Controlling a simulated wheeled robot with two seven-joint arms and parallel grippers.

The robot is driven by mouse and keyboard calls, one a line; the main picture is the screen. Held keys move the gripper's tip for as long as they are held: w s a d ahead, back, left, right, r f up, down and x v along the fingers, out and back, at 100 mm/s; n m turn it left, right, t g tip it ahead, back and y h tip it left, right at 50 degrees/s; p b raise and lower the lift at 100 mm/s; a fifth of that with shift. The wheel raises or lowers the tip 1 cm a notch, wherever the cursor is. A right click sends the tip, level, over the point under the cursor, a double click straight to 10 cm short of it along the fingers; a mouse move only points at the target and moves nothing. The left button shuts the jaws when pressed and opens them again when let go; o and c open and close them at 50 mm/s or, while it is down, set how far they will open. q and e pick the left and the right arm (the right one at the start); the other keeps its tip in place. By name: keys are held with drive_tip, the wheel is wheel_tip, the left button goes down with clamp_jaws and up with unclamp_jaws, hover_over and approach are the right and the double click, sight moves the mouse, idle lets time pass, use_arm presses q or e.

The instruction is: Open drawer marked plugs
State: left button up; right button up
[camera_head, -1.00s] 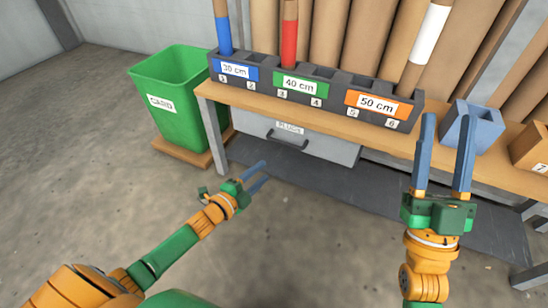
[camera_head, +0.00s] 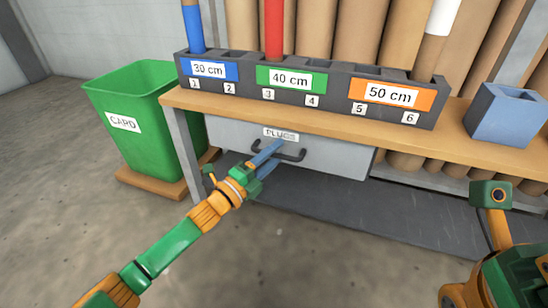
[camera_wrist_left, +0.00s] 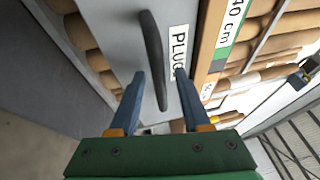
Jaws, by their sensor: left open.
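The grey drawer front (camera_head: 340,160) hangs under the wooden bench top. It bears a white PLUGS label (camera_head: 281,133) and a dark bar handle (camera_head: 296,156), and it looks shut. My left gripper (camera_head: 270,150) is open at the handle, its blue fingers reaching the drawer front. In the left wrist view, the handle (camera_wrist_left: 152,45) runs lengthwise and its near end lies between the two open fingers (camera_wrist_left: 160,90). I cannot tell whether they touch it. The PLUGS label (camera_wrist_left: 180,55) shows beside it. The fingers of my right gripper are not visible; part of my right arm shows at lower right.
A green CARD bin (camera_head: 135,125) stands left of the bench. On the bench top (camera_head: 330,122) sit a dark rack (camera_head: 335,90) labelled 30, 40 and 50 cm, holding tubes, and a blue-grey box (camera_head: 507,115). The floor in front is clear.

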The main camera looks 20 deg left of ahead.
use_arm(q)
drive_tip(key=shift+c, duration=0.2)
clamp_jaws()
idle(1.2)
